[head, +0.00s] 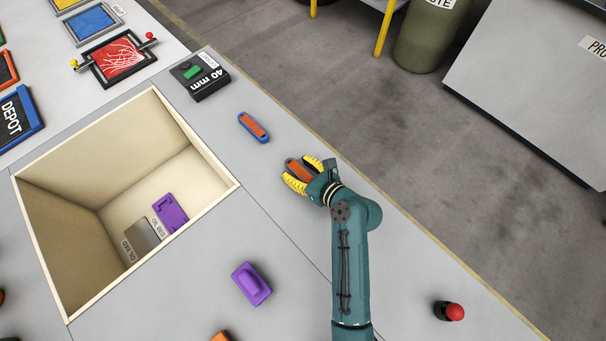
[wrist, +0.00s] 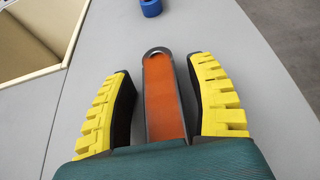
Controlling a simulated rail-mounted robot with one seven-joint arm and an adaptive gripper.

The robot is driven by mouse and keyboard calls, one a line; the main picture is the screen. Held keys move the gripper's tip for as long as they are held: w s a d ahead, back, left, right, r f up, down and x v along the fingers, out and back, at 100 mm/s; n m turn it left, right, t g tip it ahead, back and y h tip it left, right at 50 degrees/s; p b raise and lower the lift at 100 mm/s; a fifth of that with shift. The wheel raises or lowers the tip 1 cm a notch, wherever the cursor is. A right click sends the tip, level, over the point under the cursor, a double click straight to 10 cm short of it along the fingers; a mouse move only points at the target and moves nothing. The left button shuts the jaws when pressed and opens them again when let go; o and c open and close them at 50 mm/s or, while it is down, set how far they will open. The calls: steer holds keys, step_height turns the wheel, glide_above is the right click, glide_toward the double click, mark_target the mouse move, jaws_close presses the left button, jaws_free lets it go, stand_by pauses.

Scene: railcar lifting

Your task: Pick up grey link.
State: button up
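The grey link (wrist: 165,95) is a long flat piece with an orange face, a grey rim and a round grey eye at its far end. In the wrist view it lies lengthwise between the two yellow fingers of my gripper (wrist: 163,95), with gaps on both sides. My gripper is open. The near end of the link is hidden by the gripper body. In the head view the link (head: 297,169) shows between the fingers of my gripper (head: 297,172), low over the grey table.
A similar blue-rimmed orange link (head: 253,127) lies just beyond; its blue end (wrist: 150,7) shows in the wrist view. An open recessed bin (head: 211,162) is at left. A purple block (head: 251,284), a black box (head: 200,76) and a red button (head: 454,312) stand on the table.

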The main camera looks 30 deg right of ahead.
jaws_close()
steer(key=shift+r, duration=0.1)
